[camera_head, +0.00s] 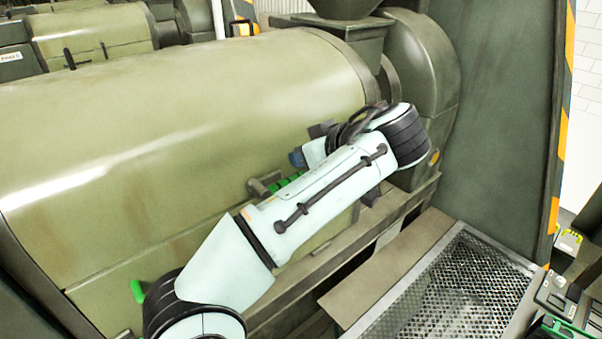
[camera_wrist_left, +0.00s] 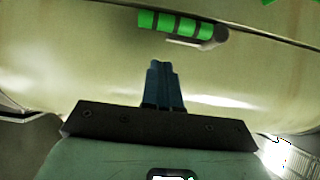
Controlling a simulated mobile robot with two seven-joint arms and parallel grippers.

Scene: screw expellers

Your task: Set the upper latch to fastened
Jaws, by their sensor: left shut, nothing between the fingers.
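A latch handle with a green, dark-banded grip (camera_head: 287,183) sits at the lower right edge of the olive cover (camera_head: 190,140), partly hidden behind my left arm. In the left wrist view the same kind of green banded grip (camera_wrist_left: 175,24) lies sideways near the top, with a grey metal end at its right. My left gripper (camera_head: 296,158) is close to the handle; in the wrist view its blue fingers (camera_wrist_left: 163,66) are together and empty, just below the grip with a visible gap. Whether this latch is fastened cannot be told. My right gripper is not in view.
A second green handle (camera_head: 137,291) shows at the cover's lower left. A mesh tray (camera_head: 455,295) and a flat ledge (camera_head: 375,285) lie at the lower right. A grey-green wall panel (camera_head: 505,110) with striped edging stands right. A hopper (camera_head: 335,30) rises behind.

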